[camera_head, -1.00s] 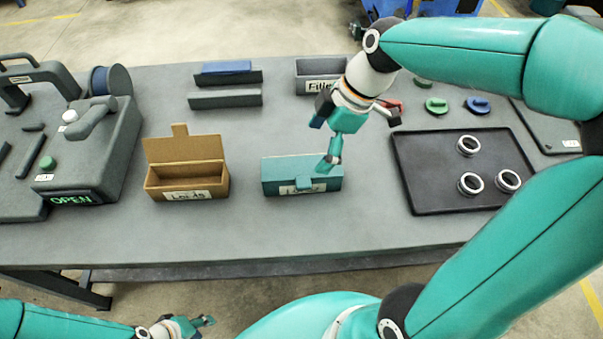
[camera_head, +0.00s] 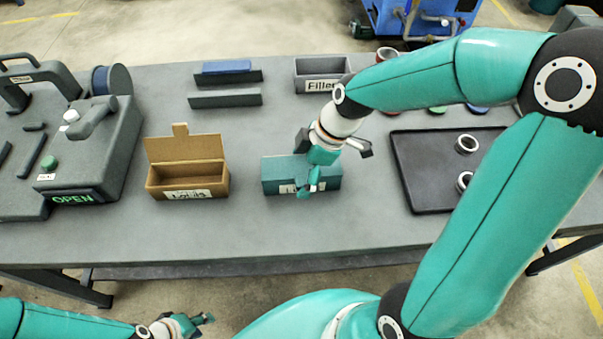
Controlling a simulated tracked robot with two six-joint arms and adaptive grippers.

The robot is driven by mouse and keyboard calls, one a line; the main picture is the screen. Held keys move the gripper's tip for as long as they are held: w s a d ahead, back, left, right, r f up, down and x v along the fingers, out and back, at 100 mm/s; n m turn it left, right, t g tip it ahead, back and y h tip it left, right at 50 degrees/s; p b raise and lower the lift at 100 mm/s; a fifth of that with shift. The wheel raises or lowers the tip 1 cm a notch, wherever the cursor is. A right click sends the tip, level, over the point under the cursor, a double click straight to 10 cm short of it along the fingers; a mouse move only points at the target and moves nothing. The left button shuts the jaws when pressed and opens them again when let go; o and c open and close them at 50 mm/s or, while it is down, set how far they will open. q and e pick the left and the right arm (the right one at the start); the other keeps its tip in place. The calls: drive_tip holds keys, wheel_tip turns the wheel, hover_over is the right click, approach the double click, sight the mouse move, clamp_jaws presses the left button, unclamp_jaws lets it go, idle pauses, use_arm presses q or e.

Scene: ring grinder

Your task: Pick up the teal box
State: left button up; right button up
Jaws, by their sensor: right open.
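The teal box (camera_head: 275,176) sits closed on the middle of the grey table, with a white label on its front face, partly covered. My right gripper (camera_head: 309,188) is over the box's front right part, fingers pointing down and toward the front edge. It hides part of the lid and label; I cannot tell whether the fingers touch the box. It is open. My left gripper (camera_head: 203,321) is low at the bottom left, in front of the table and far from the box. Its fingers are too small to tell open or shut.
An open brown box (camera_head: 187,181) stands left of the teal box. A black tray (camera_head: 424,191) with white rings (camera_head: 467,144) lies to the right, partly behind my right arm. A grey machine (camera_head: 93,150) with an OPEN display fills the left. A grey "Filler" bin (camera_head: 318,75) stands behind.

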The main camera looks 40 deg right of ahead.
drive_tip(key=c, duration=0.9)
drive_tip(key=shift+o, duration=0.2)
drive_tip(key=shift+r, duration=0.1)
